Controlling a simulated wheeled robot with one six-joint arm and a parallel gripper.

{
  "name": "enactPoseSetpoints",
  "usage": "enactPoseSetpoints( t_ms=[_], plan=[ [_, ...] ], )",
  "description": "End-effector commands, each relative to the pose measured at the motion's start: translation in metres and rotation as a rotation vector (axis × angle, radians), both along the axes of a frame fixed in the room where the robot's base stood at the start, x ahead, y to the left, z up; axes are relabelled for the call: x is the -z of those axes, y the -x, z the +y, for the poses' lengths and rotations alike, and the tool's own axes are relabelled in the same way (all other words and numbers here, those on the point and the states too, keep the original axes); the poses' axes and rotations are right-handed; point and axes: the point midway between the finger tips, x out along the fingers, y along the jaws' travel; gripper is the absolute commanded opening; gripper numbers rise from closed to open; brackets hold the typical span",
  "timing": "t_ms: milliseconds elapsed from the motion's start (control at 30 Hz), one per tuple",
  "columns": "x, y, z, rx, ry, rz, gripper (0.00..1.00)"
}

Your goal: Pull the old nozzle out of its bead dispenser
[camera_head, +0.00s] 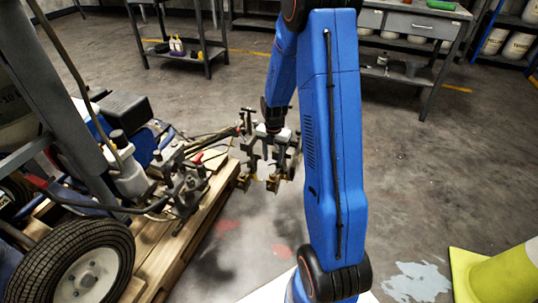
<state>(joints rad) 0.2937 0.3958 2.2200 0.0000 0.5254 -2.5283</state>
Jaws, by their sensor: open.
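The line striper (185,165) stands on a wooden pallet at the left. A dark metal cluster (246,155) sits at the end of its boom, beyond the pallet edge, and appears to hold the bead dispensers. Small brass-coloured tips (272,184) show at the bottom of this cluster; I cannot tell which is the old nozzle. My gripper (271,158) is at the cluster, under my blue arm, with its jaws open. It overlaps the dark parts in the picture, so I cannot tell whether it touches the nozzle or is around it.
The pallet (205,215) and a large black wheel (85,268) fill the lower left. A metal workbench (415,27) and a small shelf cart (185,47) stand at the back. A yellow-green object (490,275) is at the lower right. Open concrete floor lies right of my arm.

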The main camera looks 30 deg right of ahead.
Motion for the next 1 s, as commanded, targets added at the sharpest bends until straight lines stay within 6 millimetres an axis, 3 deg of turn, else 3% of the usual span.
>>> enactPoseSetpoints(
  t_ms=[1000],
  plan=[
    [0.087,0.001,0.000,0.001,-0.001,0.002,0.42]
  ],
)
